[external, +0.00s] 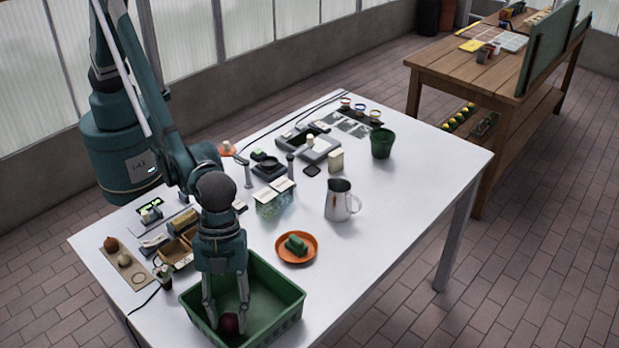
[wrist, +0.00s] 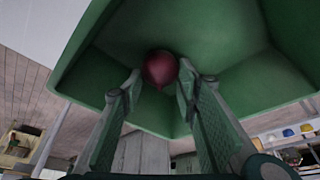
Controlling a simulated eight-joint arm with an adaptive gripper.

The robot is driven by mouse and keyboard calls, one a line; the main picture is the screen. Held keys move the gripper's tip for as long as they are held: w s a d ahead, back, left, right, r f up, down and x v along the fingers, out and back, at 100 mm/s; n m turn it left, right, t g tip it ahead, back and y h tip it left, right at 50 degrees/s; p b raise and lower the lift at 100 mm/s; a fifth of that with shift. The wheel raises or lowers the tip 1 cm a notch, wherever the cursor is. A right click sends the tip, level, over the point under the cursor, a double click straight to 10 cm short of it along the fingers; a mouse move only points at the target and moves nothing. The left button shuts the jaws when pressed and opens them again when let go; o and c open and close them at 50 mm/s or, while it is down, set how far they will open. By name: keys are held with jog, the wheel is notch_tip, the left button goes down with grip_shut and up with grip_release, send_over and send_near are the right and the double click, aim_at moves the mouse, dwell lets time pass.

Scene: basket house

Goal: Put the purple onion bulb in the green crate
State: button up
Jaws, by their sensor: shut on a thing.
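The purple onion bulb (external: 229,324) is dark red-purple and round. It is inside the green crate (external: 286,290) at the front of the white table, low down near the crate's near side. My gripper (external: 228,318) reaches down into the crate with its fingers on either side of the onion. In the wrist view the onion (wrist: 160,69) sits between the fingertips of my gripper (wrist: 158,82), with the green crate wall (wrist: 110,60) behind it. The gripper is shut on the onion. I cannot tell whether the onion touches the crate floor.
An orange plate (external: 312,252) with a green block lies just behind the crate. A steel pitcher (external: 338,203) and a green pot (external: 382,143) stand further back. A board (external: 128,268) with a brown onion is left of the crate. The table's right side is clear.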

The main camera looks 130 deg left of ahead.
jog(key=shift+f, duration=0.1)
jog(key=o, duration=0.9)
jog(key=p+v, duration=0.1)
jog(key=v, duration=1.1)
jog(key=shift+r, duration=0.2)
dwell(0.5)
